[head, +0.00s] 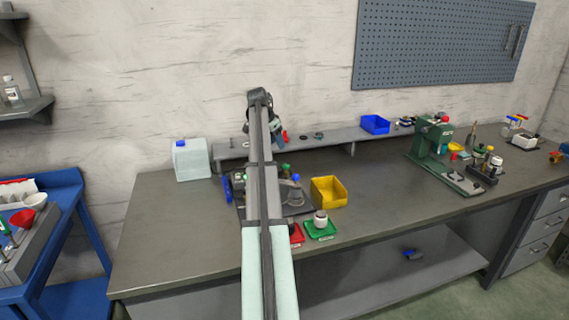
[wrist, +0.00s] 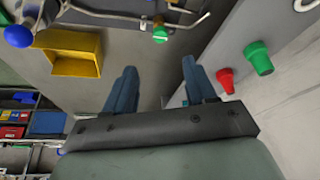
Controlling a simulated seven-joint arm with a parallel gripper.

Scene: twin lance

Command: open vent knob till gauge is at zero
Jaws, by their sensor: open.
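My gripper (wrist: 160,84) is open and empty in the wrist view, its two blue fingers apart. Beyond the fingers, a small green knob (wrist: 160,34) sits on thin metal tubing, and a round blue knob (wrist: 18,36) is at the far left. In the head view, a green knob (head: 285,166) and a blue knob (head: 295,177) show just right of my arm, on the rig on the bench. I cannot tell which knob is the vent. My arm hides much of the rig and my fingertips. No gauge face is readable.
A yellow bin (head: 328,191) stands right of the rig, with a green tray (head: 320,229) in front. A raised shelf (wrist: 225,45) behind holds a red cap (wrist: 226,80) and a green cap (wrist: 258,58). A green press (head: 432,150) stands farther right; bench between is clear.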

